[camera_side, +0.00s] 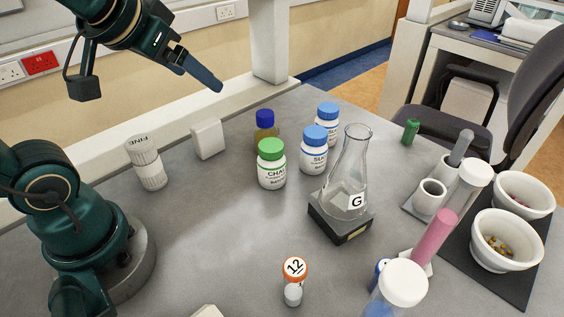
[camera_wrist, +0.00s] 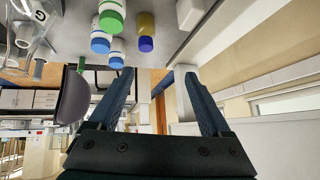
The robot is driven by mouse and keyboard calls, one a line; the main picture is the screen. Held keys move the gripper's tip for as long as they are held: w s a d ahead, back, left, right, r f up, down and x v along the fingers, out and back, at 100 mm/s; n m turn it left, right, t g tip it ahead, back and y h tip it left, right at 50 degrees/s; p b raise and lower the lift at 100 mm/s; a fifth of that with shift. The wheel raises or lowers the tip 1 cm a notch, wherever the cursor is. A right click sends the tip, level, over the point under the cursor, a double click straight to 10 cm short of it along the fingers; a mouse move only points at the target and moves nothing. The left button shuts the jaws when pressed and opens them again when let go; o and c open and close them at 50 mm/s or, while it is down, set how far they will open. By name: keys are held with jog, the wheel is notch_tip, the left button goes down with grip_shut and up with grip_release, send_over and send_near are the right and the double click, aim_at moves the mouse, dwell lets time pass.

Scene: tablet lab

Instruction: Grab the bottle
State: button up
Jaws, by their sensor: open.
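Several bottles stand together near the middle of the bench. One is a white bottle with a green cap (camera_side: 271,170). Two are white bottles with blue caps, a nearer one (camera_side: 314,153) and a farther one (camera_side: 328,122). An amber bottle with a dark blue cap (camera_side: 265,127) stands behind the green-capped one. The green-capped bottle (camera_wrist: 111,18) and the amber bottle (camera_wrist: 146,30) also show at the top of the wrist view. My gripper (camera_side: 218,87) is raised above the bench's back edge, left of the bottles and apart from them. Its fingers (camera_wrist: 156,90) are spread with nothing between them.
A glass flask marked G (camera_side: 346,190) stands on a dark block right of the bottles. A small orange-capped vial (camera_side: 293,281) is in front. A ribbed white container (camera_side: 147,164) and a white block (camera_side: 207,138) are at left. White bowls (camera_side: 506,240) are at right.

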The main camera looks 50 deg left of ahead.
jog(key=w+a+r+t+y, duration=0.2)
jog(key=w+a+t, duration=0.1)
jog(key=w+a, duration=0.3)
jog(key=m+t+h, duration=0.3)
jog(key=h, duration=0.3)
send_over(260, 115)
jog(key=s, duration=0.1)
notch_tip(260, 115, down, 4)
notch_tip(260, 115, down, 13)
jog(key=shift+r, duration=0.15)
jog(key=shift+x, duration=2.6)
jog(key=shift+s, duration=0.1)
grip_shut()
